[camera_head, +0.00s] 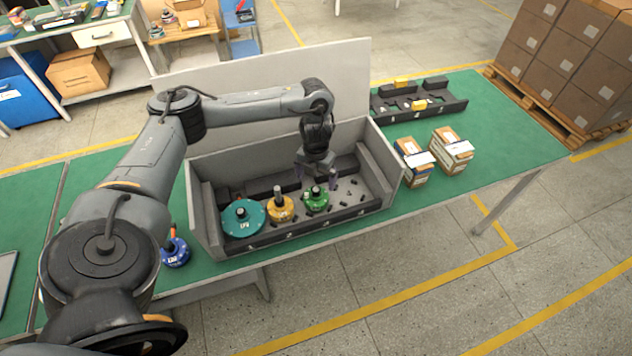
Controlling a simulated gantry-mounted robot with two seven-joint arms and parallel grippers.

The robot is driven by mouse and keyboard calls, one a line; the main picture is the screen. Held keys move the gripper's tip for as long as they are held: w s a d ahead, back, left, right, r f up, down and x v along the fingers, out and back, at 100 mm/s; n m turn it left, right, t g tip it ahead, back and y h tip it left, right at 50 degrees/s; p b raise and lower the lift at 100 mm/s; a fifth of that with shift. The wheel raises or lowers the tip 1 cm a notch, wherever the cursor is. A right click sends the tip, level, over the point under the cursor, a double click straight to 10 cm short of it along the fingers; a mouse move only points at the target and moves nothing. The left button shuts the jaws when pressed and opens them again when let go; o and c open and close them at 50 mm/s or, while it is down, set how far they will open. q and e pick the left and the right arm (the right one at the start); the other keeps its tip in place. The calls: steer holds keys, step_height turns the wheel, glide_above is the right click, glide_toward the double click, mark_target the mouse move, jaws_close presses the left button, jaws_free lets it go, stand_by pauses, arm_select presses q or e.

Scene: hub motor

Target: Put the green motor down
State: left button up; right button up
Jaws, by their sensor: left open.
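The green motor (317,201) stands upright in the grey open box (386,163), at the right of the row of motors there. My left gripper (318,179) is open, pointing down just above the green motor. Its fingers are small and dark here, and I cannot tell whether they touch the motor. A yellow motor (281,210) and a larger teal motor (243,218) sit in the same box to the left. My right gripper is not in view.
A blue motor (174,252) stands on the green table left of the box. Two small cartons (452,150) and a dark tray (418,104) with yellow parts are to the right. The box's raised lid (270,72) stands behind. The table's right end is clear.

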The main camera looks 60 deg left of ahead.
arm_select(q)
steer(key=shift+r+p, duration=0.35)
steer(key=shift+r, duration=0.55)
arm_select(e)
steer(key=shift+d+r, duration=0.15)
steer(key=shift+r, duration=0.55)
